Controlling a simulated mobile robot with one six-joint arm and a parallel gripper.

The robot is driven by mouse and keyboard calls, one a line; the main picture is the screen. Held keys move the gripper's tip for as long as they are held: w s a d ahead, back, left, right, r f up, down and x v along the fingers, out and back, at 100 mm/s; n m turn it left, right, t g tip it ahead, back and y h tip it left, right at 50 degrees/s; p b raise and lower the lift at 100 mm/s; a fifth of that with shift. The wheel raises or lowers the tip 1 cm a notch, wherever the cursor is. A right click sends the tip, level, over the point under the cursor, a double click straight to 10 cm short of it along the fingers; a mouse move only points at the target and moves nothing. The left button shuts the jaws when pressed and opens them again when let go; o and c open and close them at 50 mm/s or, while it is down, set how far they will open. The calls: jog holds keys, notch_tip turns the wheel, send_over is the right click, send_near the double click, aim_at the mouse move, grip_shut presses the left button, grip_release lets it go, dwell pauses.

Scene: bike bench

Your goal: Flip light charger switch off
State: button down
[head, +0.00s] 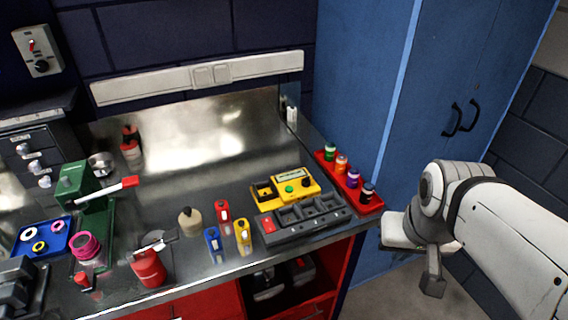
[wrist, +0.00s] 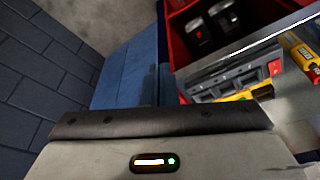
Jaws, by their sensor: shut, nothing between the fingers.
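The light charger (head: 312,222) is a dark grey block with several empty bays, near the front edge of the metal bench. Its red switch (head: 268,225) sits at its left end; I cannot tell its position. In the wrist view the charger (wrist: 228,86) appears upside down, with the red switch (wrist: 275,67) at its right end. My gripper (head: 433,284) is shut and empty, off the bench to the right of the charger and well apart from it. Its fingertips are hard to make out.
A blue cabinet (head: 440,90) stands behind my arm.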

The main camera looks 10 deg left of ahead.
jog(key=w+a+r+n+b, duration=0.1)
jog(key=w+a+n+b, duration=0.15)
jog(key=w+a, duration=0.55)
jog(key=r+n+y, duration=0.1)
jog(key=n+y, duration=0.1)
jog(key=n, duration=0.2)
send_over(267, 220)
jog(key=s+d, duration=0.3)
jog(key=s, duration=0.1)
jog(key=shift+a+r, duration=0.15)
jog(key=shift+r, duration=0.05)
jog(key=shift+f, duration=0.1)
jog(key=x, duration=1.3)
jog(key=shift+f, duration=0.45)
jog(key=shift+s+p, duration=0.1)
jog(key=shift+p, duration=0.2)
